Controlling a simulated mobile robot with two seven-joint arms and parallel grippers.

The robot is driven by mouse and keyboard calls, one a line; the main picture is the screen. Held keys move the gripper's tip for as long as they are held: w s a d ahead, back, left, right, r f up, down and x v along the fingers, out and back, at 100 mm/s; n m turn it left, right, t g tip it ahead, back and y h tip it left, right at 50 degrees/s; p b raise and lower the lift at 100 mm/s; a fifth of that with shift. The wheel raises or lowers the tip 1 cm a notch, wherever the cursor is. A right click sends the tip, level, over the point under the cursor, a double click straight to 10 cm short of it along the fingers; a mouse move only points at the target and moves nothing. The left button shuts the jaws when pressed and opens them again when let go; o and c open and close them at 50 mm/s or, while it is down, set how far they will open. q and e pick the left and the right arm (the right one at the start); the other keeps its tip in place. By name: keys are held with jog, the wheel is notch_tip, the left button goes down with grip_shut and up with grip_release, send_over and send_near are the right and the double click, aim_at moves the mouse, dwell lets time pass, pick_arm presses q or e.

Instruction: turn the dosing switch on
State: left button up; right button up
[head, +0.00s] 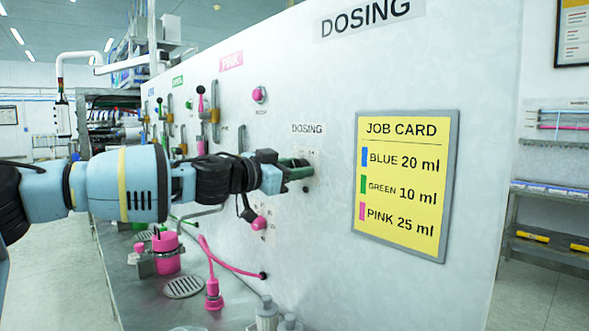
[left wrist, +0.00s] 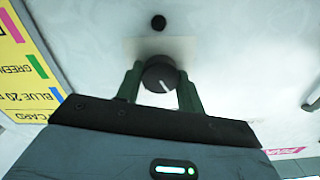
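The dosing switch is a dark round knob (left wrist: 159,75) with a white pointer line, on a pale plate on the white panel. In the left wrist view the pointer slants toward the lower right. My left gripper (left wrist: 161,78) has its two green fingers on either side of the knob, and they appear to touch it. In the head view the left gripper (head: 299,168) reaches the panel below the small DOSING label (head: 307,129) and mostly hides the switch. My right gripper is in neither view.
A yellow job card (head: 403,186) hangs right of the switch. A pink button (head: 259,95) sits above left, and a pink knob (head: 259,223) lies below the wrist. Pink hoses and a pink container (head: 166,252) stand on the metal bench. The panel around the switch is mostly clear.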

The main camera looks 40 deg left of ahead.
pick_arm(q)
jog(key=c, duration=0.4)
jog(key=shift+c, duration=0.2)
jog(key=shift+m, duration=0.3)
jog(key=shift+d+m, duration=0.1)
jog(key=shift+m, duration=5.6)
jog(key=o, duration=1)
